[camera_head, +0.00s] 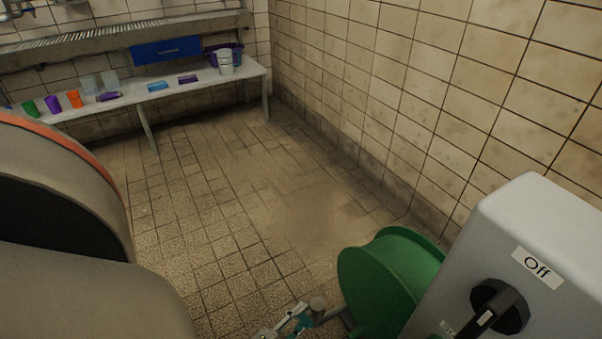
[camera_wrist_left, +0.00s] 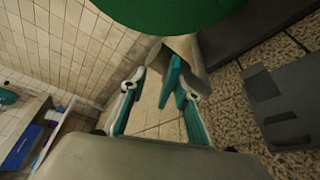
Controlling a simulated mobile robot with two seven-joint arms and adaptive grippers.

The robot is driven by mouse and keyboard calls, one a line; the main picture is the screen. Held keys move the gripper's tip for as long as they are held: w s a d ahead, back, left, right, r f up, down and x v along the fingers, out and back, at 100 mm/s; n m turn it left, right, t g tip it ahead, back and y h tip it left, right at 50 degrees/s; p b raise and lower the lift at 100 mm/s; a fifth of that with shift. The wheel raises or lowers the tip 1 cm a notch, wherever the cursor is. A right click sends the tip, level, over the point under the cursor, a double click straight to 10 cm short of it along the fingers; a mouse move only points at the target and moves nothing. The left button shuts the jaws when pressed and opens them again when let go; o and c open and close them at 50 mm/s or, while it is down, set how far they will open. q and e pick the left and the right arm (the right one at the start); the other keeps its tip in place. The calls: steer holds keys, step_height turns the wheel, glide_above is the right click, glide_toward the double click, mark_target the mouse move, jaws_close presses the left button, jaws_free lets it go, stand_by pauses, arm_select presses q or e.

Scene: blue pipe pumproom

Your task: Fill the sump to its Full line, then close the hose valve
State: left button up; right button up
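My left gripper (camera_head: 297,322) shows at the bottom edge of the head view, beside a grey round-ended fitting (camera_head: 318,303) at the left of a green hose reel (camera_head: 385,285). In the left wrist view, the teal fingers of my left gripper (camera_wrist_left: 160,95) are close to a grey-beige tube-like part (camera_wrist_left: 187,48) under the green reel (camera_wrist_left: 170,12). The fingertips overlap this part, so I cannot tell whether they touch or grip it. The sump, its Full line and a clear hose valve do not show. My right gripper is out of view.
A grey switch box (camera_head: 545,240) with a black knob (camera_head: 498,307) and an "Off" label stands at right. The tiled floor (camera_head: 210,200) between is clear.

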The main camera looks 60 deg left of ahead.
mark_target(302, 316)
arm_select(q)
steer(key=shift+o, duration=0.7)
steer(key=r, duration=0.6)
steer(key=shift+w+a+r, duration=0.2)
steer(key=shift+w+r, duration=0.15)
step_height(302, 316, up, 2)
steer(key=shift+c, duration=0.7)
steer(key=shift+s, duration=0.15)
steer(key=shift+s+d, duration=0.1)
